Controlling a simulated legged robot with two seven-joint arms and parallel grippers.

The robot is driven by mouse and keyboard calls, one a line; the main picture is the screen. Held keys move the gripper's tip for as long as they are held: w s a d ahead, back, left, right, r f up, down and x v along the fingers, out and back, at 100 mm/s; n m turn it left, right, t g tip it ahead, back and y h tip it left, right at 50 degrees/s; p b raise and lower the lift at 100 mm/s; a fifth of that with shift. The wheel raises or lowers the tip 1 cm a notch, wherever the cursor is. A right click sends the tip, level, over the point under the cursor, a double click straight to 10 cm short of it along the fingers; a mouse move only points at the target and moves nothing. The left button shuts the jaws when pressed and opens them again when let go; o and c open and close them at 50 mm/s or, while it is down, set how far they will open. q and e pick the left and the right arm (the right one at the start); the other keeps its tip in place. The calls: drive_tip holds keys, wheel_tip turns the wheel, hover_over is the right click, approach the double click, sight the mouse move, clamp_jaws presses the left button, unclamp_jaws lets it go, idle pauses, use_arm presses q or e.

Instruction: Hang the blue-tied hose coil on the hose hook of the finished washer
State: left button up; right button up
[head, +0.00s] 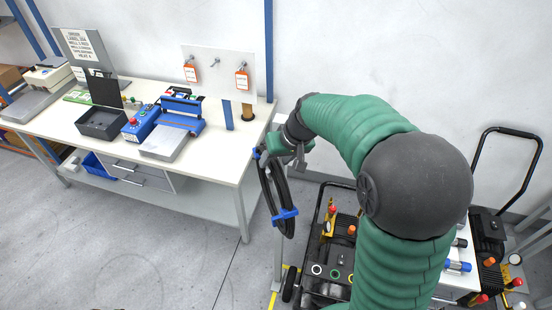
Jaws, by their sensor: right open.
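The hose coil (272,193) is a narrow black loop with blue ties, one at its lower end and one near its top. It hangs upright beside the near right end of the workbench, clear of the floor. My right gripper (299,158) is at the top of the coil, just right of it, with its jaws open. Whether it touches the hose, and what bears the coil, I cannot tell. My green right arm covers much of the right side. No hose hook can be made out. My left gripper is not in view.
The workbench (226,168) carries a blue device (180,108), a black tray (101,123) and a tag board (220,66). A pale post (278,255) stands below the coil. A black wheeled machine (326,275) and other equipment stand at the right. Floor in front is clear.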

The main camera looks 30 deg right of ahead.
drive_tip(key=shift+r+p, duration=0.15)
drive_tip(key=shift+p, duration=0.2)
drive_tip(key=b+v, duration=0.2)
drive_tip(key=v, duration=0.1)
drive_tip(key=b+v, duration=0.1)
drive_tip(key=shift+s+a+r, duration=0.15)
drive_tip(key=shift+s+a, duration=0.15)
drive_tip(key=a+b+v, duration=0.1)
drive_tip(key=v, duration=1.1)
drive_tip(key=shift+d, duration=0.35)
